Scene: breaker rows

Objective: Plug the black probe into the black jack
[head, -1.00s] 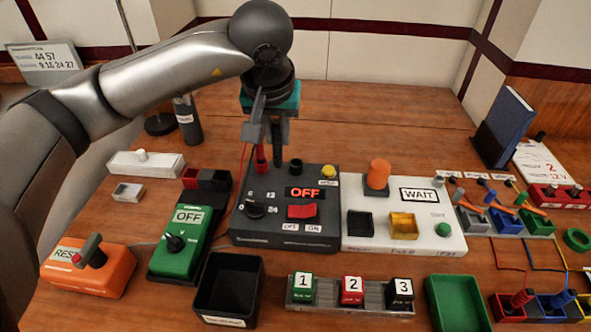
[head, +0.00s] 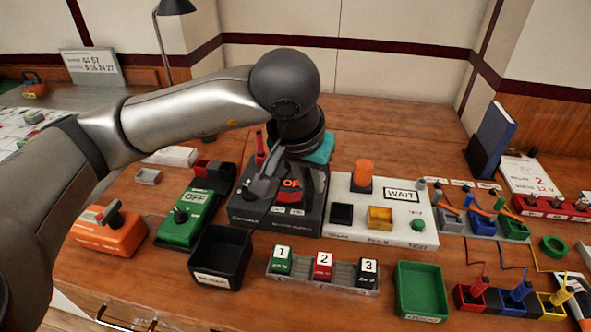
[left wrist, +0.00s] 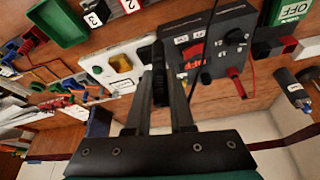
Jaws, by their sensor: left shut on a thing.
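The black probe (left wrist: 159,82) is between the fingertips of my left gripper (left wrist: 160,98), which is shut on it. In the head view my left gripper (head: 263,186) is over the dark grey box (head: 250,212), tilted; I cannot tell whether the probe touches anything. A short black round fitting (left wrist: 206,77) on the box, seen in the left wrist view, looks like the black jack; the arm hides it in the head view. A red probe (head: 260,146) stands upright at the box's back left, and also shows in the left wrist view (left wrist: 237,82). My right gripper is not in view.
The white WAIT panel (head: 350,226) with an orange knob (head: 363,172) stands right of the box. A green OFF unit (head: 187,222) stands left. An open black bin (head: 205,284), numbered blocks (head: 323,265) and a green tray (head: 421,312) are in front.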

